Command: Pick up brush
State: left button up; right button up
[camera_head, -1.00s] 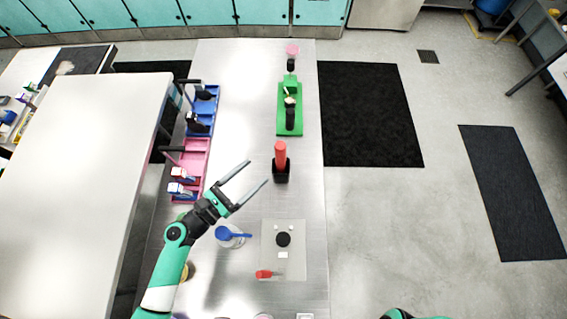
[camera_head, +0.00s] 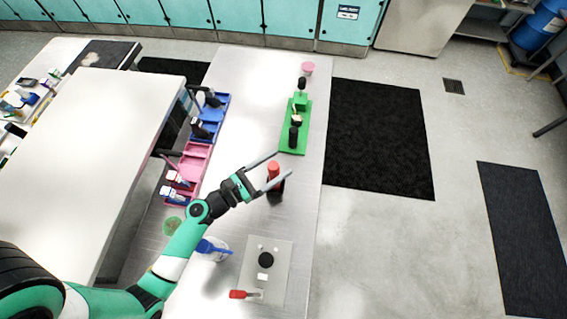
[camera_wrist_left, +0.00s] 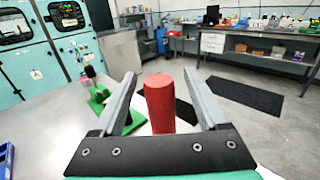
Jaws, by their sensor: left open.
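A red cylindrical handle (camera_head: 273,169) stands upright in a black base (camera_head: 276,187) on the steel table; I take it to be the brush, but no bristles show. My left gripper (camera_head: 284,163) is open, with its fingers on either side of the red handle. In the left wrist view the red handle (camera_wrist_left: 160,103) stands between the two open fingers (camera_wrist_left: 160,74), with a gap on both sides. The black base is hidden in that view. My right gripper is not in view.
A green stand (camera_head: 294,136) with black parts is beyond the handle. Blue trays (camera_head: 211,117) and pink trays (camera_head: 189,172) line the left edge. Nearer me are a cup with a blue-handled tool (camera_head: 207,247), a grey mat (camera_head: 283,277) and a red-handled tool (camera_head: 238,294).

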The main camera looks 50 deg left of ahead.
pick_arm(q)
jog(key=shift+s, duration=0.15)
jog(key=shift+c, duration=0.9)
grip_shut()
notch_tip(320, 180, up, 18)
jog(key=p, duration=1)
jog(key=shift+p, duration=0.4)
